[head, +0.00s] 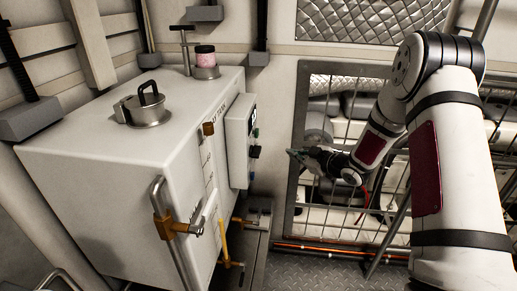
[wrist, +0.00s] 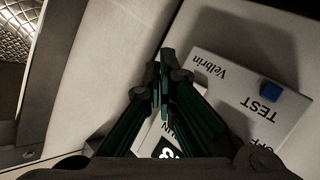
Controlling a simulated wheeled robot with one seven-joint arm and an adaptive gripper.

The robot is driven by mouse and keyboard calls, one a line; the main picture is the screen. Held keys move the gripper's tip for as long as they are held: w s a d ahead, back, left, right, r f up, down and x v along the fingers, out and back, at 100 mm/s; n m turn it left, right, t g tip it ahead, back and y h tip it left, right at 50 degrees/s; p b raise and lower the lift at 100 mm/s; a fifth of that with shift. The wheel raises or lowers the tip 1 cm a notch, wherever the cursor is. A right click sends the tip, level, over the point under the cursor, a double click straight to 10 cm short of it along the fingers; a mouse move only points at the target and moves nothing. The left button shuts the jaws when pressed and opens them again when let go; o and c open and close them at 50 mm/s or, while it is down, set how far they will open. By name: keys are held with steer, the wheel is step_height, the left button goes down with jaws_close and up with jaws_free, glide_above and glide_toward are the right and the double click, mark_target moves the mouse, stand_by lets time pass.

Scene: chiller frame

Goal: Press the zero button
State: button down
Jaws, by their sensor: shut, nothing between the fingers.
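The control box (head: 238,140) is a pale box on the side of the white cabinet. Its face shows a small display (head: 253,116) and a dark knob or button (head: 255,151). In the wrist view the panel (wrist: 225,75) appears upside down, with "Velbrin" and "TEST" lettering and a blue button (wrist: 270,92). A lit display (wrist: 165,149) shows partly behind my fingers. I cannot make out a button marked zero; part of the panel is hidden by my gripper. My gripper (head: 293,152) is shut and empty, right of the box and apart from it in the head view; its fingertips also show in the wrist view (wrist: 163,62).
The white cabinet (head: 110,185) has a lidded port (head: 147,105) and a pink jar (head: 205,57) on top. A door handle (head: 165,225) with brass fittings sticks out in front. A barred metal frame (head: 299,130) stands behind my arm. Clear space lies between box and gripper.

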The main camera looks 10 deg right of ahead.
steer(key=w+a+b, duration=0.1)
steer(key=w+a, duration=0.1)
steer(key=a, duration=0.5)
steer(key=shift+w+a, duration=0.2)
steer(key=shift+a, duration=0.1)
steer(key=shift+a, duration=0.1)
stand_by(1.2)
steer(key=shift+w+a+b, duration=0.15)
steer(key=shift+a+b, duration=0.15)
steer(key=shift+a, duration=0.05)
steer(key=shift+w+a, duration=0.15)
steer(key=shift+a, duration=0.25)
stand_by(0.9)
steer(key=shift+s+d, duration=0.3)
steer(key=shift+d, duration=0.5)
steer(key=d, duration=0.1)
steer(key=s+d, duration=0.1)
steer(key=d, duration=0.2)
steer(key=shift+s+d, duration=0.25)
steer(key=shift+d, duration=0.15)
